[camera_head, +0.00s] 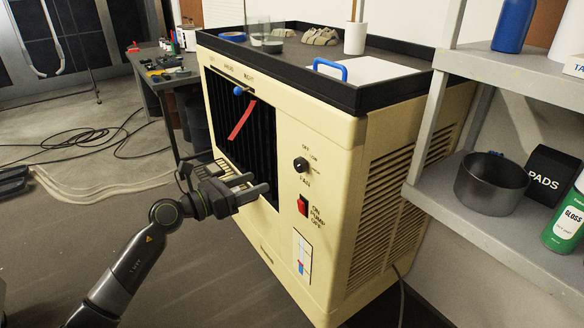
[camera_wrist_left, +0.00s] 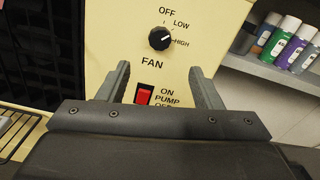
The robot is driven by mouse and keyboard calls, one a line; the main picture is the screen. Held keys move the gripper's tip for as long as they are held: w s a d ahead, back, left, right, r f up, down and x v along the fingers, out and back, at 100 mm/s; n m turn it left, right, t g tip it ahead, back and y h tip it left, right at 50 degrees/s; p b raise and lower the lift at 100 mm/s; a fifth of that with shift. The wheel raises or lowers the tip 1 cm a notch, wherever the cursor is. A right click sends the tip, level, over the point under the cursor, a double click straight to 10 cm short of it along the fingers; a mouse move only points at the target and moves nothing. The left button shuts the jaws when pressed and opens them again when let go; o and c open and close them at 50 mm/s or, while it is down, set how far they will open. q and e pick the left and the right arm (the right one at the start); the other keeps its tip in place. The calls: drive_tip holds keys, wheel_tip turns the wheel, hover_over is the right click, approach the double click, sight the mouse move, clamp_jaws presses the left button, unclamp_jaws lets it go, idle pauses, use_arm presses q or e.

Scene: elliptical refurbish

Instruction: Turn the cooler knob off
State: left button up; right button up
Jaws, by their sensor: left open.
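The cream cooler (camera_head: 340,130) stands in the middle of the head view. Its black fan knob (camera_head: 301,164) sits on the front panel, above the red pump switch (camera_head: 303,205). In the left wrist view the knob (camera_wrist_left: 160,39) has a white pointer mark aimed toward HIGH, with OFF and LOW printed above it. The red switch (camera_wrist_left: 144,95) shows below the FAN label. My left gripper (camera_head: 264,184) is open and empty, in front of the panel, left of and lower than the knob. In the left wrist view its fingertips (camera_wrist_left: 160,70) lie on either side below the knob, apart from it.
A black tray (camera_head: 376,96) on the cooler top holds a jar, a white cup and paper. A blue-tipped lever (camera_head: 240,90) and red ribbon (camera_head: 241,120) are at the grille. A grey shelf (camera_head: 460,215) with a pot (camera_head: 490,184) stands close on the right.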

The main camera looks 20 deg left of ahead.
sight(297, 167)
use_arm(q)
drive_tip(key=x, duration=1.1)
drive_tip(key=shift+w+d, duration=0.3)
drive_tip(key=shift+w, duration=0.05)
use_arm(e)
drive_tip(key=shift+w+r, duration=0.1)
drive_tip(key=shift+r, duration=0.2)
use_arm(q)
drive_tip(key=c, duration=1)
use_arm(e)
drive_tip(key=shift+a, duration=0.1)
